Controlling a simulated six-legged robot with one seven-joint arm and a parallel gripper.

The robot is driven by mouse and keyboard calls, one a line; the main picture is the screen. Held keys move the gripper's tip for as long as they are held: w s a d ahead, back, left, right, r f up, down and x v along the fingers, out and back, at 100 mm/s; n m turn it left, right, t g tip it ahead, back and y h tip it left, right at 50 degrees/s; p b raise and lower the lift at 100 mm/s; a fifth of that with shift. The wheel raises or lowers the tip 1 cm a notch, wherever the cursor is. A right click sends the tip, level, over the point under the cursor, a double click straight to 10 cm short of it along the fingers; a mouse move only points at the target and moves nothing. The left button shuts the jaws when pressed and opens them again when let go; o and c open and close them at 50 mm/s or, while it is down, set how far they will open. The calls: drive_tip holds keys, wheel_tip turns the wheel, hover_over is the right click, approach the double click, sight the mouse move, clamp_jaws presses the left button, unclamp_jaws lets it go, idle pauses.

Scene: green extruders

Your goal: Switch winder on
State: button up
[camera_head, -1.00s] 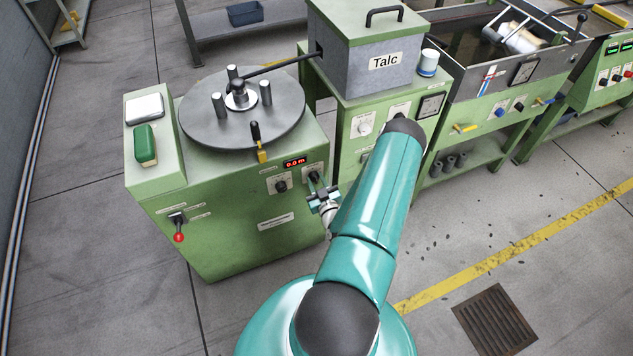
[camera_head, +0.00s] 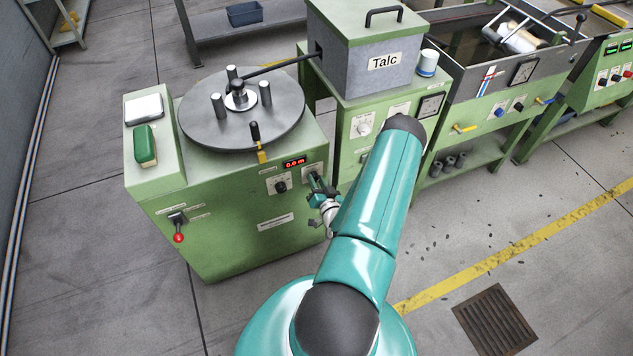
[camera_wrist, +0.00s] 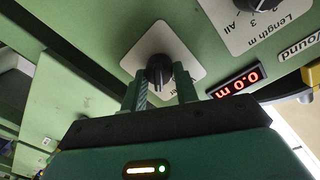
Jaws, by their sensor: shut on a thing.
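The winder is a green cabinet (camera_head: 225,240) with a round grey turntable (camera_head: 200,133) on top. A black rotary knob (camera_wrist: 158,66) sits on a white plate on its front, beside the red 0.0 m display (camera_wrist: 237,82). My gripper (camera_wrist: 162,88) is shut on this knob, with one finger on each side in the wrist view. The plate's lettering is mostly hidden by the fingers. In the head view my gripper (camera_head: 316,188) is at the right end of the front panel and covers most of the knob.
A second knob marked Length m (camera_wrist: 264,6) is close by; it also shows in the head view (camera_head: 281,186). A red-tipped lever (camera_head: 178,237) is at the panel's left. The talc box (camera_head: 362,75) stands behind right. The floor in front is clear.

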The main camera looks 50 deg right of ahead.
drive_tip(key=shift+m, duration=1.6)
drive_tip(key=shift+s, duration=0.1)
drive_tip(key=o, duration=1)
drive_tip(key=shift+c, duration=0.2)
drive_tip(key=v, duration=1.3)
drive_tip(key=shift+s, duration=0.35)
drive_tip(key=shift+a, duration=0.1)
